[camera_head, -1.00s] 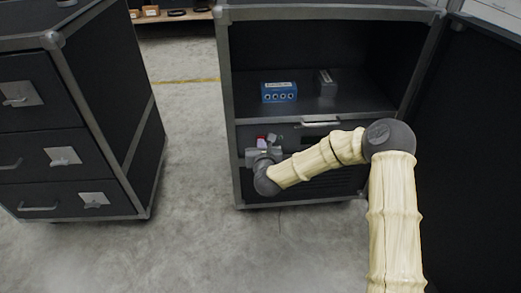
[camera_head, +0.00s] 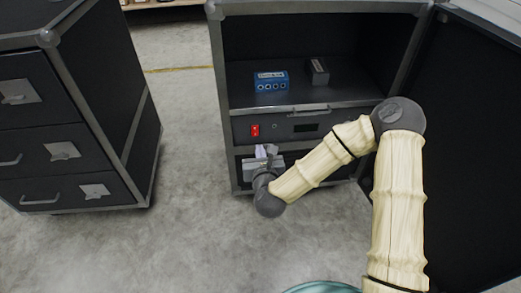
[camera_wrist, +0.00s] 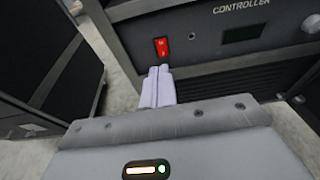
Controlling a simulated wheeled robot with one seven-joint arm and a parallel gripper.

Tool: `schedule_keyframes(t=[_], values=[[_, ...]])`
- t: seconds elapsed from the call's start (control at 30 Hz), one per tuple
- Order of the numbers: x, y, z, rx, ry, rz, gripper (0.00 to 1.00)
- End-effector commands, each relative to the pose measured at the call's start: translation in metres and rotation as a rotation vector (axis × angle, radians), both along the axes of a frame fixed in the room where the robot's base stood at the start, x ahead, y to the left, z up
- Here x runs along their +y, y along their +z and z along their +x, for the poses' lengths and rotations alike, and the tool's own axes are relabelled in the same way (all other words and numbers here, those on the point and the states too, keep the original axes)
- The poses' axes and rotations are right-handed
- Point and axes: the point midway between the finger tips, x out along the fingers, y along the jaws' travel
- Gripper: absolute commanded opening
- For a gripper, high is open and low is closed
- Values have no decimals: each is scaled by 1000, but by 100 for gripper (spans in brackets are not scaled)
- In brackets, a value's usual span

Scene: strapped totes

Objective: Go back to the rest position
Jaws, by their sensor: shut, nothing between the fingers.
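My gripper (camera_head: 266,151) is in front of the lower part of the open cabinet (camera_head: 217,90), with its fingers together and nothing between them. In the wrist view the pale fingers (camera_wrist: 158,72) point at the controller panel, just below a red rocker switch (camera_wrist: 162,47). The switch also shows in the head view (camera_head: 255,130), just above the fingertips. Whether the fingertips touch the panel cannot be told. My arm reaches in from the right, bent at the elbow.
A blue box (camera_head: 271,82) and a dark grey box (camera_head: 317,71) stand on the cabinet shelf. The open door (camera_head: 465,150) is on the right, close to my arm. A drawer cabinet (camera_head: 75,115) stands left. Concrete floor between is clear.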

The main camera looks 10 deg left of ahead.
Motion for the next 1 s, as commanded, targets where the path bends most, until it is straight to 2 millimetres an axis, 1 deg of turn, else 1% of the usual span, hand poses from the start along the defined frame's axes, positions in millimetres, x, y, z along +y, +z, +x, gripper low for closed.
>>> schedule_keyframes(t=[0.43,0.57,0.67,0.77,0.87,1.0], values=[[-2,0,2,-1,-3,-3,0],[-3,1,2,-16,39,-76,0],[-5,3,0,-47,128,-228,0],[-11,3,-2,-90,258,-454,0],[-25,3,-5,-135,403,-703,0],[-53,4,-12,-187,606,-1037,0]])
